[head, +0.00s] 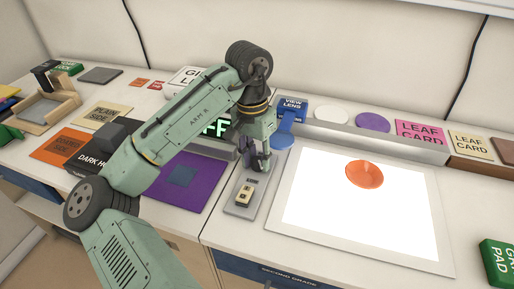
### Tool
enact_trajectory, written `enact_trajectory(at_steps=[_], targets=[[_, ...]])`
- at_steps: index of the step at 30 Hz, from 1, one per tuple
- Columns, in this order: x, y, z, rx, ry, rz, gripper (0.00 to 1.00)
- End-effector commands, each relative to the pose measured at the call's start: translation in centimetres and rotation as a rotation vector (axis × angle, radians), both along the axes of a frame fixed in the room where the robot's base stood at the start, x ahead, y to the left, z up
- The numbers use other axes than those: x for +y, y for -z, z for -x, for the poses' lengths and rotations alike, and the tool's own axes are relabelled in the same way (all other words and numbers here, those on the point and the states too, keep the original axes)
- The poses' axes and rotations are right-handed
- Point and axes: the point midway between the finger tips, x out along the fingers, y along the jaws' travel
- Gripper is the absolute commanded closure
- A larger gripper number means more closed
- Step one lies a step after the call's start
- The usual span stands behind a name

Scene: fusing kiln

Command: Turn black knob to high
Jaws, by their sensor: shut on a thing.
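My gripper (259,160) points down at the far end of a small grey control plate (236,209), left of a white light panel. It is shut on the black knob, which the fingers mostly hide; its pointer and setting cannot be read. A beige switch block (243,196) with dark markings sits on the near part of the plate, just in front of my gripper.
The lit white panel (330,235) carries an orange dish (364,174). A blue lens viewer (284,138) stands close to the right of my gripper. A display with green letters (216,128) and a purple sheet (200,200) lie to the left. Cards line the back.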

Motion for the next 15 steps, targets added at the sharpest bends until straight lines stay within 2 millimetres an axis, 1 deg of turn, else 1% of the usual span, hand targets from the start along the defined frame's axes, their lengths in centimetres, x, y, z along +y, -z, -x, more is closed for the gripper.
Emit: enact_trajectory(at_steps=[1,6,15], targets=[[-0.01,-0.33,0.09,0.003,-0.041,0.002,0.99],[-0.04,-0.12,0.14,0.002,-0.185,0.000,0.99],[-0.08,0.04,0.19,0.002,-0.372,-0.001,0.99]])
